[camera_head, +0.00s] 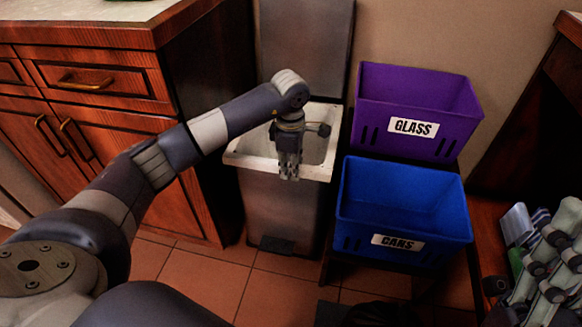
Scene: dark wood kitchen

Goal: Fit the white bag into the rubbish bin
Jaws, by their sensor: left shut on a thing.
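The rubbish bin (280,212) is a tall grey bin with its lid (305,45) raised against the wall. The white bag (325,165) lines its mouth, with a pale edge folded around the rim. My left gripper (289,176) points down at the front rim of the bin. It is shut on the bag's front edge, and its fingers hide that part of the rim.
A purple GLASS crate (465,105) and a blue CANS crate (455,212) stand right of the bin. A wooden cabinet (110,130) stands close on its left. Tiled floor (200,285) is free in front of the bin.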

